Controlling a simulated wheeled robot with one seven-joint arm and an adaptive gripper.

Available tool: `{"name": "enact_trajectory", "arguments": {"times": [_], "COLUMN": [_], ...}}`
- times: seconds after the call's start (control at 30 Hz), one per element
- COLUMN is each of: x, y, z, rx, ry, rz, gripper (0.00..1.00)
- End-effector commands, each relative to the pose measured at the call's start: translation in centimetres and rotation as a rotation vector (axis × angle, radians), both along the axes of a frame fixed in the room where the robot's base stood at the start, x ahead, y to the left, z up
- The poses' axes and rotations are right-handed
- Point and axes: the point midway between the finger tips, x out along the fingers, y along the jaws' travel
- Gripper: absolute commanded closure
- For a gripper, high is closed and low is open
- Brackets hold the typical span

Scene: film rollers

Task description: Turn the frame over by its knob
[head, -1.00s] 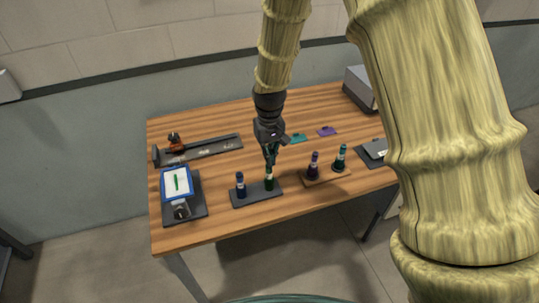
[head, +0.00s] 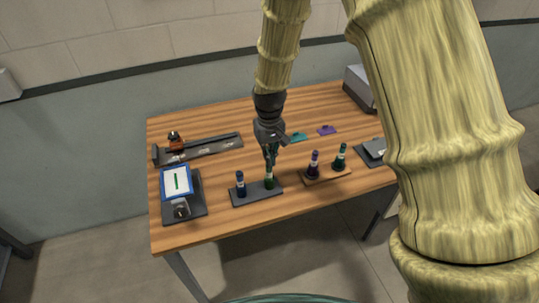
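The frame (head: 165,184) is blue-edged with a white panel and a green mark on it. It sits on a dark base (head: 197,207) at the table's left front. A round grey knob (head: 181,211) is at the near end of that base. My gripper (head: 270,162) points down well to the right of the frame and knob, apart from both. Its fingertips are at or just above the top of a dark green roller (head: 269,183). The fingers are too small and dark to show whether they are open or shut, or whether they touch the roller.
A blue roller (head: 241,186) stands beside the green one on a dark holder (head: 244,201). A purple roller (head: 313,167) and a teal one (head: 340,158) stand on a brown holder to the right. A dark rail (head: 208,152) lies behind the frame. The front left table edge is clear.

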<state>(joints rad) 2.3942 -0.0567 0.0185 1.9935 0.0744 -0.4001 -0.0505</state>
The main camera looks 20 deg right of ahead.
Motion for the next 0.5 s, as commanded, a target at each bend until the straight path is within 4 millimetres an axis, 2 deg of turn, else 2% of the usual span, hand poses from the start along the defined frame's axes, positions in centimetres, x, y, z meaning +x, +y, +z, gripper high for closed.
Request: {"name": "enact_trajectory", "arguments": {"times": [0.5], "x": [-0.01], "y": [0.00], "z": [-0.50], "rx": [0.000], "ry": [0.000], "rz": [0.000], "gripper": [1.00]}}
